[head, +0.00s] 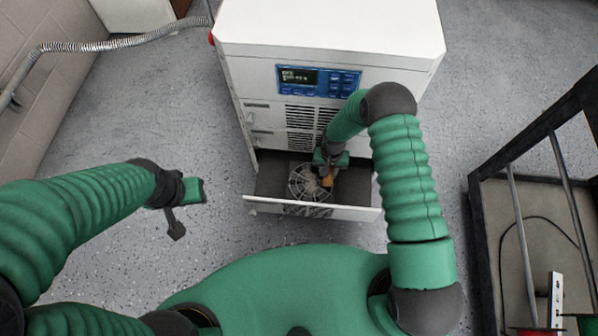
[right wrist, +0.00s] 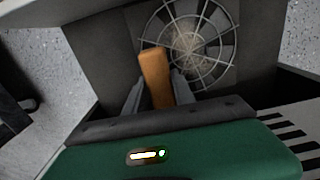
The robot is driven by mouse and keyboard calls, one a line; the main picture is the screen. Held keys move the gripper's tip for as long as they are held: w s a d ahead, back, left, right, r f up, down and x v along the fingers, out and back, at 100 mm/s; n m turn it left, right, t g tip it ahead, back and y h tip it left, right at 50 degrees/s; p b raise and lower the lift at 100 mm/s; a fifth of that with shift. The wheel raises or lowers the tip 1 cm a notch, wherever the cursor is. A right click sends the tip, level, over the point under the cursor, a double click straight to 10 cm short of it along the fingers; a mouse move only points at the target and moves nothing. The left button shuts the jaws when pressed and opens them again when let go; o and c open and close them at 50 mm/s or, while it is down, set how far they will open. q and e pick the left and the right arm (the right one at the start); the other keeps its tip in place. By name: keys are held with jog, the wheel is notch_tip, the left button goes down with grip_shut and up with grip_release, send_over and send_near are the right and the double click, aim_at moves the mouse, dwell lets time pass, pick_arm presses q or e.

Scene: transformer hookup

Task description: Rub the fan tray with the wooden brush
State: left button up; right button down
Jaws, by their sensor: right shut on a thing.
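The fan tray (head: 268,190) is pulled out at the bottom of a white cabinet, and its round fan grille (head: 308,183) faces up. It also shows in the right wrist view, with the grille (right wrist: 193,45) at the top. My right gripper (head: 328,172) reaches down into the tray and is shut on the wooden brush (head: 328,180). In the right wrist view the brush's orange-brown wooden part (right wrist: 154,75) stands between the fingers (right wrist: 155,92), beside the grille in the picture. The bristles are hidden, so I cannot tell whether they touch the tray. My left gripper (head: 190,190) hangs over the floor, its jaws unclear.
The white cabinet (head: 330,30) with a blue display panel (head: 318,81) stands behind the tray. A grey hose (head: 120,42) runs along the left wall. A black-framed cart (head: 490,200) is at the right. Grey floor is clear left of the cabinet.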

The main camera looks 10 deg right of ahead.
jog(key=r, duration=0.1)
jog(key=r+p, duration=0.2)
jog(key=r, duration=0.1)
jog(key=shift+w+a, duration=0.1)
jog(key=shift+a, duration=0.15)
notch_tip(320, 180, up, 3)
jog(key=shift+d+f+p, duration=0.15)
jog(key=shift+f+p, duration=0.05)
jog(key=shift+p, duration=1)
jog(key=shift+r, duration=0.1)
